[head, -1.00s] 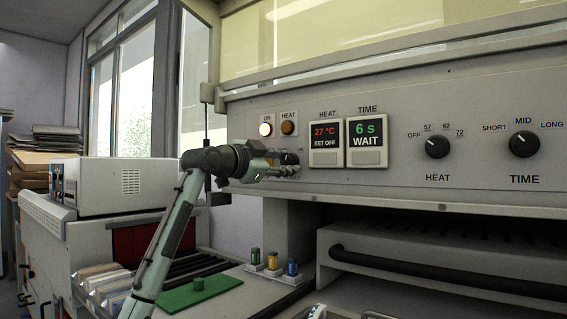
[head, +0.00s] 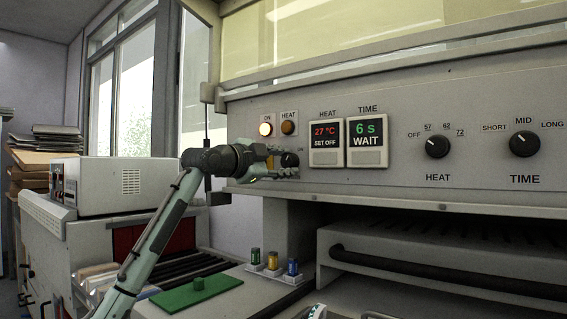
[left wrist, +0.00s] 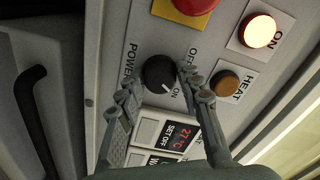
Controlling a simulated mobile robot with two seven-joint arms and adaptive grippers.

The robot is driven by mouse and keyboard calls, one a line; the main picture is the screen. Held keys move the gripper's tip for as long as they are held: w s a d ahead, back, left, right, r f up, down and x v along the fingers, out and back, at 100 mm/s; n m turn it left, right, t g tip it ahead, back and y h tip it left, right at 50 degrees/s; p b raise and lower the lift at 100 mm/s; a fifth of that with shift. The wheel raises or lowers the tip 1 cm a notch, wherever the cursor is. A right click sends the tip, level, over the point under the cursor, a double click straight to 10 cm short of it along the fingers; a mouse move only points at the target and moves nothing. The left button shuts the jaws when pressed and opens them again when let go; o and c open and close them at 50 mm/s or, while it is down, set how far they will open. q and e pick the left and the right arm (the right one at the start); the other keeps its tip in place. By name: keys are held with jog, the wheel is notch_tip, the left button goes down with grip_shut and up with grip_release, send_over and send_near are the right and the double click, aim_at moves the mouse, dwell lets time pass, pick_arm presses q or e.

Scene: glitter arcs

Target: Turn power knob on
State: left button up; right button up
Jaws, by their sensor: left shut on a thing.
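The black power knob (left wrist: 159,72) sits on the grey panel in the left wrist view, between the POWER, OFF and ON labels. Its white mark points toward the ON label. My left gripper (left wrist: 155,82) has one finger on each side of the knob and is shut on it. In the head view my left gripper (head: 284,167) reaches the panel from the left, and the knob (head: 291,160) is partly hidden behind it. The round ON lamp (head: 265,129) glows; it also shows lit in the left wrist view (left wrist: 260,31).
The amber HEAT lamp (head: 288,128) is beside the ON lamp. A red button (left wrist: 190,4) on yellow lies near the knob. Displays read 27 °C SET OFF (head: 326,134) and 6 s WAIT (head: 368,132). The HEAT knob (head: 437,147) and TIME knob (head: 524,144) are further right.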

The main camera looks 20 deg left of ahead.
pick_arm(q)
jog(key=o, duration=1.2)
jog(key=v, duration=1.2)
pick_arm(e)
jog(key=shift+d, duration=0.3)
